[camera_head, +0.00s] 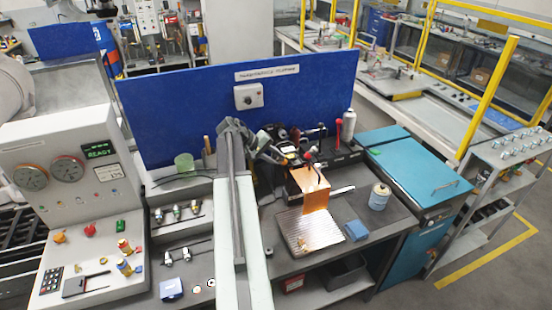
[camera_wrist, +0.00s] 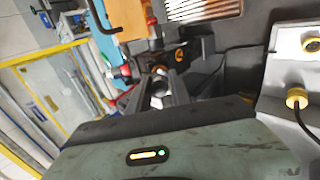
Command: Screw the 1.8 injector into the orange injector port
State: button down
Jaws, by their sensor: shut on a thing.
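My gripper (camera_wrist: 157,88) is in the wrist view, with its two dark fingers closed on a small metallic part, taken to be the injector (camera_wrist: 158,86). It is mostly hidden between the fingers, and its 1.8 marking cannot be read. Just beyond the fingertips, a small orange ring (camera_wrist: 180,55) shows on a dark fixture; it may be the orange injector port. I cannot tell whether the held part touches it. In the head view my arm crosses the bench, and the gripper end is hard to make out among dark parts.
Several spare injectors (camera_head: 178,211) lie on the bench left of my arm. A grey console (camera_head: 75,190) with gauges and a READY display stands at far left. A ribbed metal plate (camera_head: 311,230), an orange sheet (camera_head: 316,194) and a can (camera_head: 379,196) are to the right.

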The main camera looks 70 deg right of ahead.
jog(key=m, duration=1.2)
jog(key=shift+m, duration=0.9)
jog(key=m, duration=0.8)
jog(key=shift+m, duration=1.1)
